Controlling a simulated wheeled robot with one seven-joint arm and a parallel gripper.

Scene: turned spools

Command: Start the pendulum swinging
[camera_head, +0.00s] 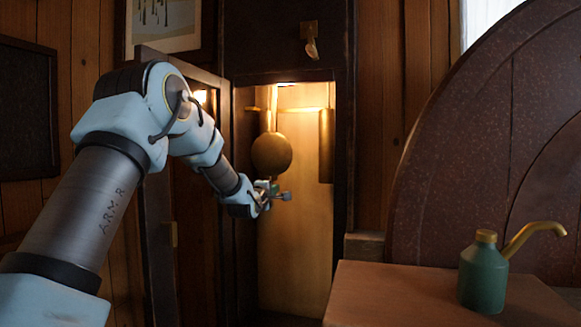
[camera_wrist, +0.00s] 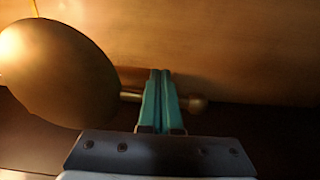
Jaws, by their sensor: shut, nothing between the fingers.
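The pendulum's round brass bob (camera_head: 271,153) hangs from a thin rod (camera_head: 270,120) inside the lit, tall open case. My gripper (camera_head: 274,188) is inside the case, just below the bob and slightly right of it. In the wrist view the bob (camera_wrist: 55,75) is large at the left, and my teal fingers (camera_wrist: 160,75) are shut together to its right with nothing between them. I see a gap between bob and fingers there. A short rod with a round knob (camera_wrist: 195,104) shows by the fingers; I cannot tell whether they touch.
A brass cylinder (camera_head: 326,145) hangs at the case's right side. The case door (camera_head: 160,190) stands open at the left, beside my arm. A small metal piece (camera_head: 311,48) hangs above the opening. A green oil can (camera_head: 484,273) stands on a wooden table (camera_head: 400,295) at the right.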

